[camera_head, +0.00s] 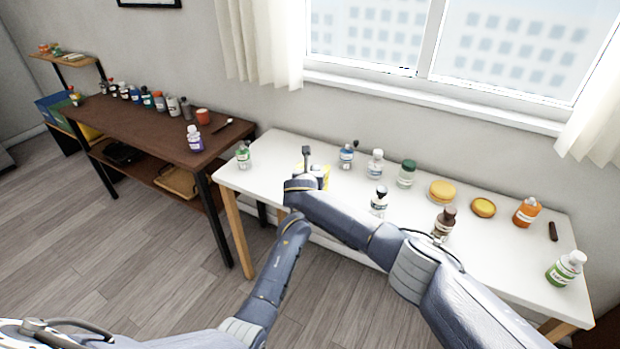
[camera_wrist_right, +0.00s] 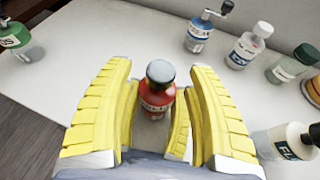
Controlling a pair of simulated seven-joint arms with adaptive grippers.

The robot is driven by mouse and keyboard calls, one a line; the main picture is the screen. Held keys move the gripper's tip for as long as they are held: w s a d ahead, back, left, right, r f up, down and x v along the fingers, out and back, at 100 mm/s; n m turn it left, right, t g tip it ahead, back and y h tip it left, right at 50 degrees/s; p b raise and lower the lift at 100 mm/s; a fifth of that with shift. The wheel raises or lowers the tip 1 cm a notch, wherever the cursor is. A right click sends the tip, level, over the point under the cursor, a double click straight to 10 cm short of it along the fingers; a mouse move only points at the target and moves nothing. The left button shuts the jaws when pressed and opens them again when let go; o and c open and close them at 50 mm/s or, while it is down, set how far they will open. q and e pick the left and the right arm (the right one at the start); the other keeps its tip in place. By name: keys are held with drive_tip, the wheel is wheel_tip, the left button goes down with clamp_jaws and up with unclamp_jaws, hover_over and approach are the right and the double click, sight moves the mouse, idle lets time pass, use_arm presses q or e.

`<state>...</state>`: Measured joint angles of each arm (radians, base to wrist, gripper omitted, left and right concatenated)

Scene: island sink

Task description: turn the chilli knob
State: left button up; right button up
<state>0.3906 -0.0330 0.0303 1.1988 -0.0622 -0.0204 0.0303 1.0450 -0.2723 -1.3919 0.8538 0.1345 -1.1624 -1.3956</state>
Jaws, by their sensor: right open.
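A red bottle (camera_wrist_right: 155,98) with a rounded dark grey cap stands upright on the white table, in the middle of the right wrist view. I take it for the chilli; its label is too small to read for certain, and its lower part is partly hidden. My right gripper (camera_wrist_right: 160,112) is open, with its yellow fingers on either side of the bottle and gaps showing near the cap. In the head view the right gripper (camera_head: 316,172) is over the left part of the table, and my arm hides most of the bottle. My left gripper does not show.
A blue-labelled bottle with a crank (camera_wrist_right: 200,35), a white-capped bottle (camera_wrist_right: 245,48) and a green-capped bottle (camera_wrist_right: 295,65) stand behind. A white bottle (camera_wrist_right: 288,142) is close on the right. Green bottle (camera_head: 243,157) stands at the table's left end. A brown desk (camera_head: 165,128) is further left.

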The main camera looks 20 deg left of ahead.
drive_tip(key=v, duration=1)
drive_tip(key=shift+w+d, duration=0.1)
drive_tip(key=shift+w, duration=0.05)
drive_tip(key=w+r+n+y, duration=0.4)
drive_tip(key=w+n+y, duration=0.25)
drive_tip(key=y, duration=0.25)
drive_tip(key=d+f+n+g+y, duration=0.1)
drive_tip(key=d+f+n+g, duration=0.3)
drive_tip(key=d+g, duration=0.35)
drive_tip(key=shift+t, duration=0.25)
drive_tip(key=shift+x, duration=5.4)
drive_tip(key=shift+o, duration=0.2)
drive_tip(key=shift+s+a, duration=0.1)
drive_tip(key=shift+a, duration=0.05)
drive_tip(key=c, duration=1.3)
